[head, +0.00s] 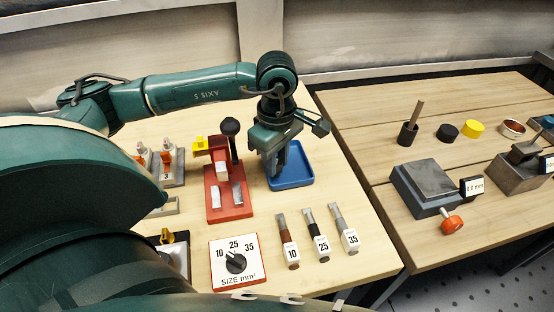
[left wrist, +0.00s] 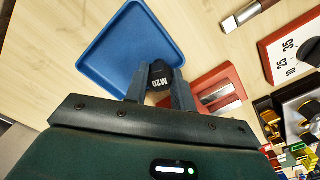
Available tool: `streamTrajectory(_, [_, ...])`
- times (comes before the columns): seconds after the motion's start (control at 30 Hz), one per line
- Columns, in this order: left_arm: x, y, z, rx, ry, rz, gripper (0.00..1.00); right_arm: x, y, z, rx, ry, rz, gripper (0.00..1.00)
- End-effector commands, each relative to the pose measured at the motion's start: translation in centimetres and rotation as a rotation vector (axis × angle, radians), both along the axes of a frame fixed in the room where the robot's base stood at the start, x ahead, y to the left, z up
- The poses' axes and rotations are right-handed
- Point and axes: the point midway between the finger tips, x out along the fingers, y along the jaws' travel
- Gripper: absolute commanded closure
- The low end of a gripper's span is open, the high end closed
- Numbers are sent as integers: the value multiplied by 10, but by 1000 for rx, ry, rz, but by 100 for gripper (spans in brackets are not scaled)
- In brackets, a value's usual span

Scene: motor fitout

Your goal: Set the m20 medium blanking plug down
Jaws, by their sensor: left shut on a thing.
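The M20 medium blanking plug (left wrist: 159,72) is a small black piece with a white M20 label in the left wrist view. My left gripper (left wrist: 161,88) is shut on it, with one finger on each side. In the head view my left gripper (head: 276,165) points down over the back left part of a shallow blue tray (head: 293,182), and its fingers hide the plug. In the left wrist view the plug overlaps the near corner of the blue tray (left wrist: 120,50). I cannot tell whether it touches the tray. My right gripper is not in view.
A red press stand (head: 214,206) with a black-knobbed lever stands just left of the tray. Three labelled tools, including the 25 one (head: 317,232), and a size dial (head: 235,264) lie in front. The visible tray floor is empty. A second table (head: 370,150) holds several parts.

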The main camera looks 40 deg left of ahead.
Motion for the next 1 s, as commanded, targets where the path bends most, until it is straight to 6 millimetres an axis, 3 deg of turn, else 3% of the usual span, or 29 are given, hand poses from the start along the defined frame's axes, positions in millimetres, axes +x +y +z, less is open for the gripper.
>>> streamTrajectory(0.4, [0,0,-12,0,-1,-1,96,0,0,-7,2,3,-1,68])
streamTrajectory(0.43, [0,0,-10,1,-1,-1,74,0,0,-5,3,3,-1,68])
streamTrajectory(0.67, [0,0,-10,0,-1,-2,55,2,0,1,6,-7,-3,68])
streamTrajectory(1.0, [0,0,-4,0,-1,-1,53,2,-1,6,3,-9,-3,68])
